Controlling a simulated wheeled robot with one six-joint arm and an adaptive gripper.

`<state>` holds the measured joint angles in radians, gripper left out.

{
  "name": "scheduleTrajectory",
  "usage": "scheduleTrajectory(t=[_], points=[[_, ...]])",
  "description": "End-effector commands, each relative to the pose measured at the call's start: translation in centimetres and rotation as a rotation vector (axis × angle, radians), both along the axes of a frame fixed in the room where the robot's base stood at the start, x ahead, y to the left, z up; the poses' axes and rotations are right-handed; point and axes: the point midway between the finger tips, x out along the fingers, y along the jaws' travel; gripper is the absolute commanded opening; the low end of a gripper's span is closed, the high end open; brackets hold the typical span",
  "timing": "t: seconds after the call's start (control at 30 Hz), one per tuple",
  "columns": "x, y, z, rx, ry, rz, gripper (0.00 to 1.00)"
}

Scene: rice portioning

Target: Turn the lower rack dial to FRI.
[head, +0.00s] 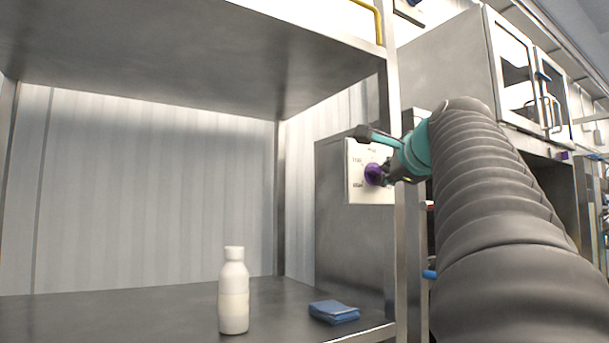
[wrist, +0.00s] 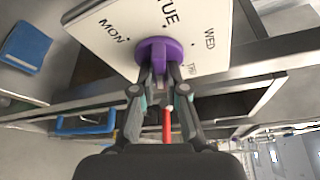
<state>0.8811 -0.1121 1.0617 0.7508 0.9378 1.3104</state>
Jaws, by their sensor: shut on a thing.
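FRI is not readable in either view. My gripper (head: 386,174) is at the dial, its two fingers (wrist: 160,72) shut on the knob from the front. The knob's pointer direction is hidden or too small to tell.
A white bottle (head: 234,292) and a folded blue cloth (head: 334,312) stand on the lower shelf (head: 120,315). The metal rack post (head: 392,110) is close beside my gripper. Steel cabinets (head: 450,65) are at right. The shelf's left part is clear.

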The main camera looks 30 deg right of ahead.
Motion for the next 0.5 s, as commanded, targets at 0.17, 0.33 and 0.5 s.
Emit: scheduleTrajectory(t=[0.17, 0.33, 0.5], points=[[0.04, -0.02, -0.04, 0.095, 0.007, 0.001, 0.00], [0.02, 0.04, -0.07, 0.150, 0.011, 0.001, 0.00], [0.03, 0.08, -0.09, 0.175, 0.012, 0.001, 0.00]])
